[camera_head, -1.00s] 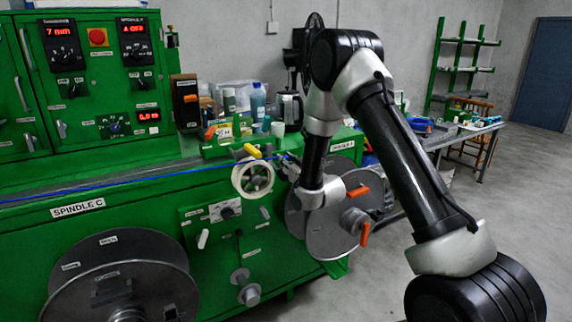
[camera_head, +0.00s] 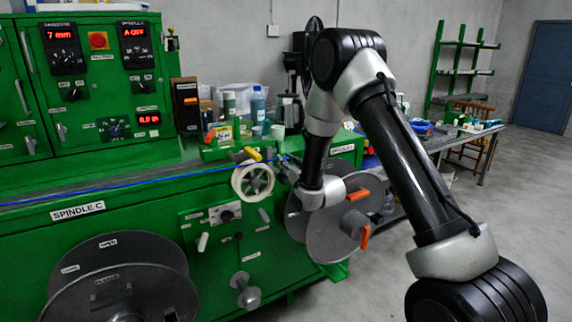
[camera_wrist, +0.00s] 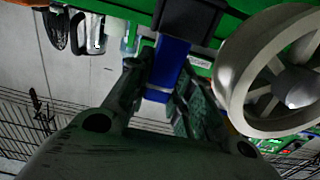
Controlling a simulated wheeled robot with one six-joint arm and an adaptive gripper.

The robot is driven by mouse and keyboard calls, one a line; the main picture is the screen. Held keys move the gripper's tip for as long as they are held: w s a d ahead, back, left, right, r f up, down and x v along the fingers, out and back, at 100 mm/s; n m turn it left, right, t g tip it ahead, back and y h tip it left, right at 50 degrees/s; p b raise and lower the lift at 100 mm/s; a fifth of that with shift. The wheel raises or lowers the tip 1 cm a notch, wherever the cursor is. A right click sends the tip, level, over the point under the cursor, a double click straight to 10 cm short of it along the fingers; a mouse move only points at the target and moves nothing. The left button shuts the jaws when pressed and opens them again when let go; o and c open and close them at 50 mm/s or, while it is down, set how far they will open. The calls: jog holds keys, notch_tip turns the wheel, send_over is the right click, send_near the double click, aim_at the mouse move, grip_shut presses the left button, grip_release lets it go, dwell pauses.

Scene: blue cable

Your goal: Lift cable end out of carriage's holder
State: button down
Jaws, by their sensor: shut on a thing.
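The blue cable (camera_head: 110,188) runs along the green machine's front, above the spindle C label, toward the white wheel. My gripper (camera_wrist: 163,82) is shut on the blue cable end (camera_wrist: 170,62), which shows between its fingers in the wrist view. The black carriage holder (camera_wrist: 190,18) is directly beyond the cable end. I cannot tell whether the cable end is still seated in it. In the head view my gripper (camera_head: 284,165) is small and partly hidden beside the wheel.
A white spoked wheel (camera_head: 253,181) is close beside my gripper; it also fills the right of the wrist view (camera_wrist: 233,80). A grey reel with orange handles (camera_head: 330,235) is below my wrist. Bottles (camera_head: 258,105) stand behind on the machine top. Open floor (camera_head: 500,220) is at right.

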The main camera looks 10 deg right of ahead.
aim_at(286, 158)
jog(key=shift+r, duration=0.1)
jog(key=shift+r, duration=2.8)
